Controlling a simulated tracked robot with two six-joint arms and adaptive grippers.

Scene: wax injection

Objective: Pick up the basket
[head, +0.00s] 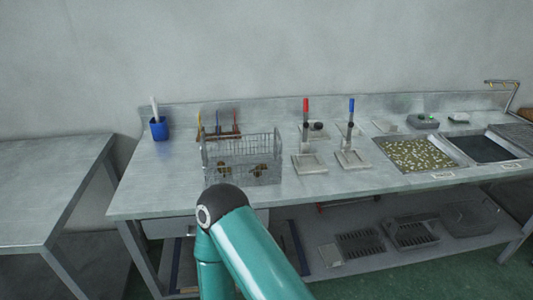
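A wire mesh basket (240,152) stands upright on the metal workbench (180,190), left of the bench's middle and close to its front edge. A few small brass-coloured pieces show inside or through its mesh. A teal link of one of my arms rises in front of the bench, and its dark joint end shows just below the basket. I cannot tell from this view whether it touches the bench. Neither of my grippers is in view.
A blue cup (159,129) stands left of the basket. A rack with tools (222,132) is behind it. Plates with red-handled (306,106) and blue-handled (351,106) tools stand to the right. A sink-like basin (412,153) with pale pieces lies further right. A bare side table (45,185) stands left.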

